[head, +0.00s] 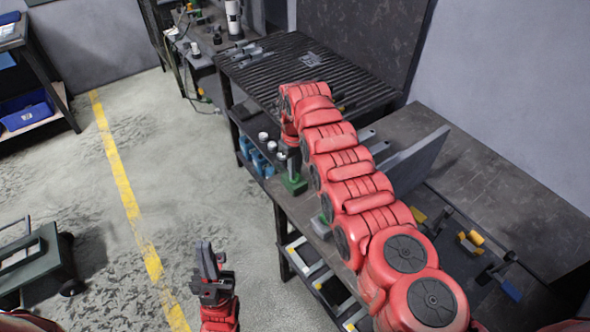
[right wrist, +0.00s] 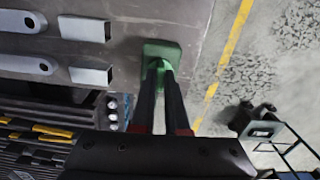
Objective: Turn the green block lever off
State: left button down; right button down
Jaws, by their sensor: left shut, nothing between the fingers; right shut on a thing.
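The green block (head: 293,184) sits at the near edge of the workbench in the head view. It also shows in the right wrist view (right wrist: 160,48), at the tips of my right fingers. My right gripper (right wrist: 161,68) points down at it, with its two fingers close together. It is shut on the block's lever, which is mostly hidden between the fingers. I cannot tell the lever's angle. My left gripper (head: 210,262) is shut and empty, over the floor left of the bench.
Galvanized brackets (right wrist: 85,28) lie beside the green block. A grey upright plate (head: 415,160) stands behind my right arm. A ribbed rack (head: 270,75) is at the back. Yellow-handled clamps (head: 470,240) lie at right. Blue bottles (head: 258,160) stand on a lower shelf.

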jog(key=n+b, duration=0.4)
jog(key=b, duration=0.1)
jog(key=shift+f+n, duration=0.3)
jog(key=shift+n, duration=0.1)
jog(key=n+b, duration=0.2)
jog(key=shift+r+n, duration=0.2)
jog(key=shift+n, duration=0.1)
jog(key=n, duration=0.3)
jog(key=shift+n, duration=0.3)
jog(key=n, duration=0.6)
jog(key=shift+n, duration=0.3)
jog(key=c, duration=0.9)
grip_release()
jog(key=shift+r, duration=0.1)
